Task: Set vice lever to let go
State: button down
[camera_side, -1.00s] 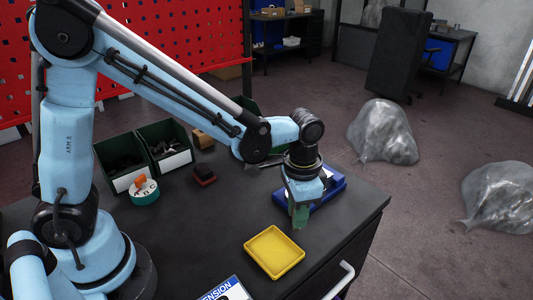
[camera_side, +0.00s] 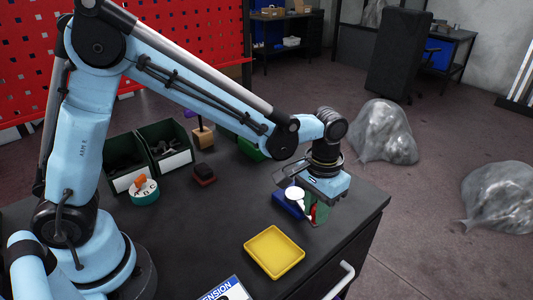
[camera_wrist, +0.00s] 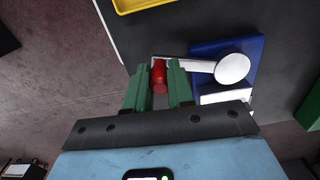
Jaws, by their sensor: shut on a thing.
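The vice has a blue base (camera_side: 286,205) and a white round cap (camera_side: 294,193), near the right end of the table. In the wrist view the blue base (camera_wrist: 252,45), the white cap (camera_wrist: 232,68) and a pale lever arm (camera_wrist: 195,65) running left from the cap show clearly. A red handle (camera_wrist: 159,77) stands at the arm's left end. It also shows in the side view (camera_side: 313,212). My gripper (camera_wrist: 159,85) has its green fingers on both sides of the red handle and is shut on it.
A yellow tray (camera_side: 274,264) lies in front of the vice, with bare table between. Two dark green bins (camera_side: 127,183), a teal round item (camera_side: 145,196), a dark red block (camera_side: 204,174) and a wooden block (camera_side: 203,140) stand further left. The table's right edge is close to my gripper.

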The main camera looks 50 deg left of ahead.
jog(key=shift+w+d+n, duration=0.2)
jog(key=shift+w+n, duration=0.7)
jog(key=shift+n, duration=0.2)
jog(key=shift+w, duration=0.65)
jog(key=c, duration=1)
grip_release()
notch_tip(320, 180, up, 12)
jog(key=shift+r, duration=0.1)
